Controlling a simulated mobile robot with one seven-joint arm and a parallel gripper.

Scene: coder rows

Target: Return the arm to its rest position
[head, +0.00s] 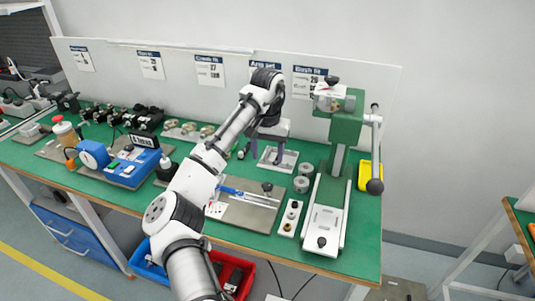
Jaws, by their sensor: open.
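My arm rises from the bottom of the head view, bends over the front of the green-topped workbench (268,235) and reaches towards its back. My gripper (262,153) points down above the bench, close to a small light tray or fixture (278,160). Its dark fingers are apart, and I see nothing held between them. Whether a finger touches the tray cannot be told from this view. My arm hides part of the bench middle.
A grey plate with a blue tool (250,212) lies in front. A blue device (130,163) stands left. Red (232,275) and blue bins sit below the front edge.

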